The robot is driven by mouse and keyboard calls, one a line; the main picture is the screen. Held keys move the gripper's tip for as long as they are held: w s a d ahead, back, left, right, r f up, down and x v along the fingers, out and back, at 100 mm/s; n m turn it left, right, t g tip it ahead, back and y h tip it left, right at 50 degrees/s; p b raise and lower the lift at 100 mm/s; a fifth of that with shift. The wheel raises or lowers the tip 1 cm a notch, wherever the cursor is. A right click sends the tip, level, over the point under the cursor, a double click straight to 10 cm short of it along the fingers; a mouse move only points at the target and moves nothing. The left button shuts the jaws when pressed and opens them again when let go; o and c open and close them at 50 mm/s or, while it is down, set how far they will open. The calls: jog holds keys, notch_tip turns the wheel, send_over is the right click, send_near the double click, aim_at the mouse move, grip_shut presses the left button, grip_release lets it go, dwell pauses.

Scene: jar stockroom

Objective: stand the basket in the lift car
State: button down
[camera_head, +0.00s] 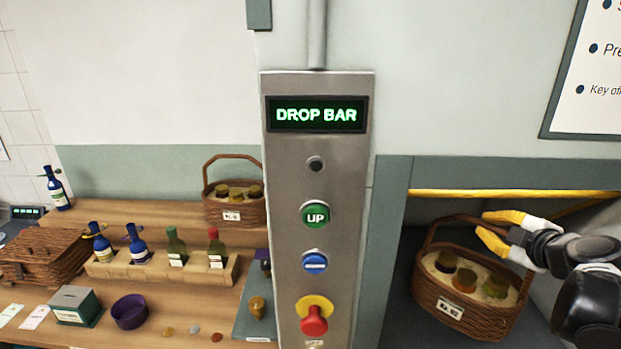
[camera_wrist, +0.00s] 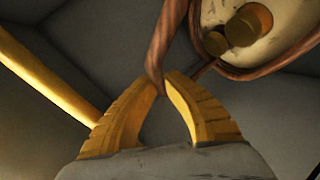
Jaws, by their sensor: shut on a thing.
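The wicker basket (camera_head: 465,312) is inside the opening of the lift car (camera_head: 398,300) at the right of the head view. It holds several lidded jars on a pale lining and has a white label on its front. It looks slightly tilted, and I cannot tell if its base touches the floor. My gripper (camera_head: 484,223) is at the basket's handle (camera_head: 432,232). In the wrist view, my gripper (camera_wrist: 165,82) has its yellow fingers closed about the handle (camera_wrist: 162,45), and the basket (camera_wrist: 245,74) shows at upper right.
A yellow bar (camera_head: 500,194) crosses the top of the opening. The control panel (camera_head: 290,190) left of it reads DROP BAR, with a green UP button (camera_head: 316,215), a blue button (camera_head: 315,263) and a red knob (camera_head: 314,320). Another basket (camera_head: 235,212) and bottles stand on the counter.

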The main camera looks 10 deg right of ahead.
jog(key=w+d+f+b, duration=0.1)
jog(key=w, duration=0.1)
jog(key=w+d+f+b, duration=0.1)
jog(key=w+f, duration=0.1)
jog(key=w, duration=0.1)
jog(key=w+d+f, duration=0.1)
jog(key=w+f, duration=0.1)
jog(key=w, duration=0.1)
jog(key=shift+w+d+f+b, duration=0.15)
jog(key=shift+d+f+b, duration=0.1)
jog(key=shift+b, duration=0.15)
notch_tip(320, 180, down, 4)
jog(key=shift+b, duration=0.95)
jog(key=shift+r, duration=0.1)
jog(key=c, duration=1.6)
grip_release()
jog(key=p+v, duration=0.3)
jog(key=v, duration=0.9)
jog(key=shift+p, duration=0.4)
